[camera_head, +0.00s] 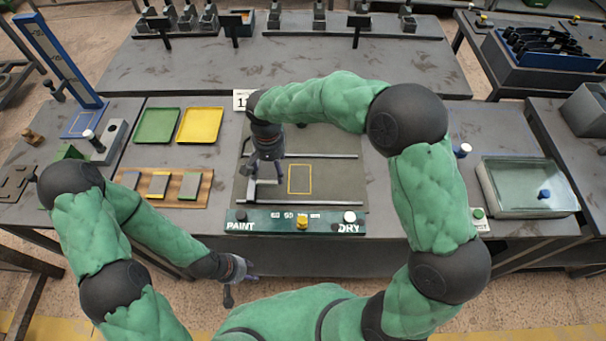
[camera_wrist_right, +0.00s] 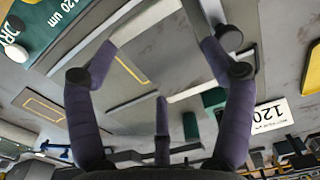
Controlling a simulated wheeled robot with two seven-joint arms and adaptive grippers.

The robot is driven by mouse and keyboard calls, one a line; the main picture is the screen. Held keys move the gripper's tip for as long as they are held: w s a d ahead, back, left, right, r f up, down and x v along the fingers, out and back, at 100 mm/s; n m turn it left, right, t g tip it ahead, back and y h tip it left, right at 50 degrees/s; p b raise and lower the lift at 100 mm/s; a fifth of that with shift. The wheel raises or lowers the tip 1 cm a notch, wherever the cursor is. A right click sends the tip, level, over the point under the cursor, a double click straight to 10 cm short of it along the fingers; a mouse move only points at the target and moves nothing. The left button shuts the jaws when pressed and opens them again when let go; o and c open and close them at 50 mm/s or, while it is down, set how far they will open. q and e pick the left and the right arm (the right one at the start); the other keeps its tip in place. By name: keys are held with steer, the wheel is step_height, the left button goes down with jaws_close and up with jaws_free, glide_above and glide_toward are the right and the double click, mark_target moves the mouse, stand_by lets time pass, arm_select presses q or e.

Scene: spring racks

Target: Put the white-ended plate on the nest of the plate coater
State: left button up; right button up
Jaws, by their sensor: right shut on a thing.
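The plate coater (camera_head: 345,187) stands mid-table, with PAINT and DRY on its green front panel. My right gripper (camera_head: 262,172) is over the bed, left of the nest. It is shut on a grey plate with a pale end, the white-ended plate (camera_wrist_right: 160,48), largely hidden in the head view. My left gripper (camera_head: 232,280) hangs in front of the table, away from the coater; its finger opening is unclear.
A wooden rack (camera_head: 170,201) with several plates, one yellow-ended, lies to the left. Green (camera_head: 156,126) and yellow (camera_head: 200,126) trays lie behind it. Metal rails (camera_head: 305,156) cross the coater bed. A glass-like basin (camera_head: 525,185) stands at the right.

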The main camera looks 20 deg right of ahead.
steer(key=w+d+f, duration=0.1)
steer(key=d+f, duration=0.1)
steer(key=d, duration=0.3)
steer(key=b, duration=0.2)
glide_above(304, 179)
steer(key=f, duration=0.5)
steer(key=shift+w+a, duration=0.1)
steer(key=shift+a, duration=0.3)
steer(key=shift+d+f, duration=0.15)
steer(key=shift+f, duration=0.1)
steer(key=shift+w+d+f+b, duration=0.1)
steer(key=shift+f+b, duration=0.05)
steer(key=shift+f, duration=0.75)
steer(key=shift+d+f+b, duration=0.1)
steer(key=shift+f+b, duration=0.05)
steer(key=shift+f, duration=0.7)
steer(key=shift+f, duration=0.1)
steer(key=o, duration=1.6)
steer(key=shift+f, duration=0.1)
